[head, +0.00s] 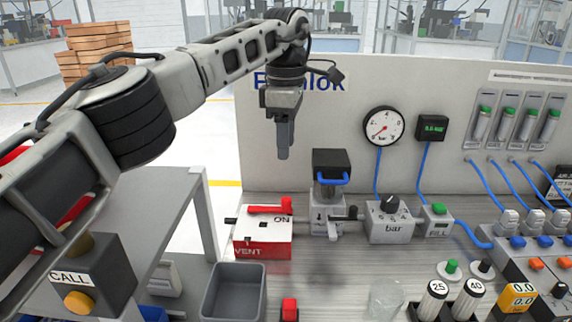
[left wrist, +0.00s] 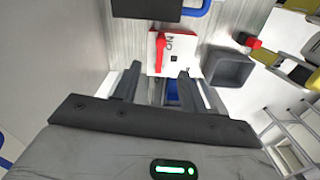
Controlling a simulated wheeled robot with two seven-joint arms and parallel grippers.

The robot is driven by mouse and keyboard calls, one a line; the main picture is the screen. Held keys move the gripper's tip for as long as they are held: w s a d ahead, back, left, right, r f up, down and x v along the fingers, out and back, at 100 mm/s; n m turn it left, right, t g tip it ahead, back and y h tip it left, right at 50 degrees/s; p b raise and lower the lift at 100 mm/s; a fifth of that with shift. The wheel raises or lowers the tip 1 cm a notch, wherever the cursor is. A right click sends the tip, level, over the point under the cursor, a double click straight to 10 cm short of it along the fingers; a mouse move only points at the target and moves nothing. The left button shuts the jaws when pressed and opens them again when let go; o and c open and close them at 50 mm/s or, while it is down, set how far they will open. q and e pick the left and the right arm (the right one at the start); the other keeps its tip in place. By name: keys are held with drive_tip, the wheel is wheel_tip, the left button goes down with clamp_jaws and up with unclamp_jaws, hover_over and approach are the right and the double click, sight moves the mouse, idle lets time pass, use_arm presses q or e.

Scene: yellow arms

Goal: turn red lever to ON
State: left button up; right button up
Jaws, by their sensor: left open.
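The red lever (head: 270,209) lies across the top of a white and red box (head: 263,248), next to the ON label; VENT is printed on the red lower front. In the left wrist view the red lever (left wrist: 160,50) and the box (left wrist: 184,56) show beyond the fingertips. My left gripper (head: 283,153) hangs above the box, pointing down and clear of the lever. In the left wrist view its two fingers (left wrist: 159,84) are apart with nothing held between them. My right gripper does not show.
Right of the box stand a black-topped fitting (head: 331,165), a regulator block (head: 390,221) and a FILL button box (head: 437,220). A grey bin (head: 234,292) sits in front. A back panel (head: 360,85) with a gauge rises behind the bench.

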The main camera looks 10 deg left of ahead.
use_arm(q)
wheel_tip(320, 180, up, 3)
drive_tip(key=shift+r+p, duration=0.2)
drive_tip(key=shift+p, duration=0.25)
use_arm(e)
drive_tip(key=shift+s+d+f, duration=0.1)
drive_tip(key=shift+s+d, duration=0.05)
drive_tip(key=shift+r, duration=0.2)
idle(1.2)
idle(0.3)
